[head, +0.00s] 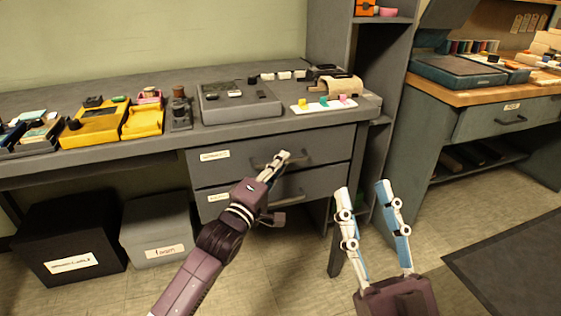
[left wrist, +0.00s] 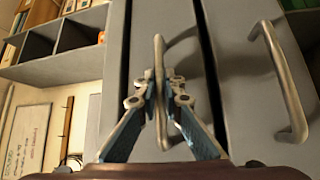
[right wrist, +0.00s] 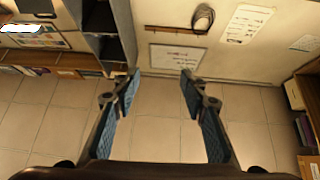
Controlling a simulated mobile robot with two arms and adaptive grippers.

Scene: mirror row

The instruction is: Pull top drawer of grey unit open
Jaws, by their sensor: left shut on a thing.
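The grey unit (head: 348,190) stands under the desk with two labelled drawers. Its top drawer (head: 330,147) has a bar handle (left wrist: 159,60), seen in the middle of the left wrist view. My left gripper (head: 277,165) is at that handle, and in the left wrist view its fingertips (left wrist: 160,92) are closed on the bar. The fingers hide part of the handle. The top drawer front looks about in line with the lower drawer (head: 320,183); any small gap is hard to tell. My right gripper (head: 362,187) is open and empty, in front of the unit's right side.
The lower drawer's handle (left wrist: 283,80) is close beside my left gripper. A black bin (head: 70,235) and a grey bin (head: 158,225) stand left of the unit. The desk top (head: 240,132) above holds yellow trays (head: 97,124) and a grey device (head: 240,103). Floor in front is clear.

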